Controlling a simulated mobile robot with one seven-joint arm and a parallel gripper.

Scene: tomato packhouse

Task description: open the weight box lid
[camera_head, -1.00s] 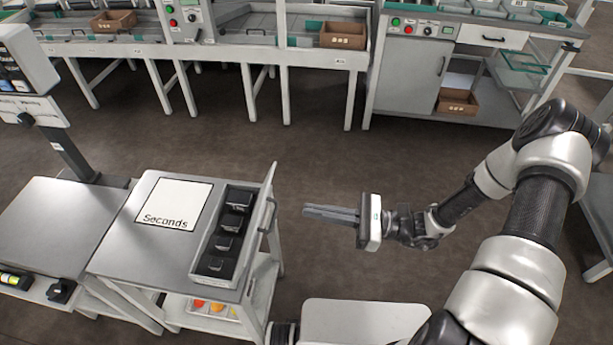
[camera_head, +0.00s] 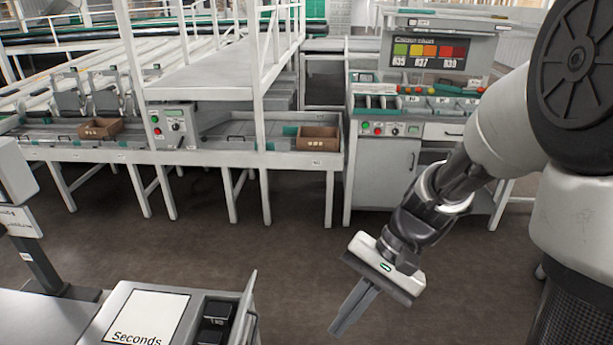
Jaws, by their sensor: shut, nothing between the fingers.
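The weight box (camera_head: 222,295) sits on the right part of the grey bench at the bottom left, cut off by the lower edge of the picture. Its lid (camera_head: 244,305) stands up along the right side of the box, with a handle on its outer face. The box is open at the top and black weights (camera_head: 217,312) show inside. My gripper (camera_head: 340,328) is to the right of the box, clear of lid and handle. It points down and slightly left, its fingers shut together and empty.
A white card marked "Seconds" (camera_head: 148,318) lies left of the box. A scale display on a post (camera_head: 42,265) stands at the far left. The sorting line with brown crates (camera_head: 318,138) and a control cabinet (camera_head: 385,178) are behind. The floor between is clear.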

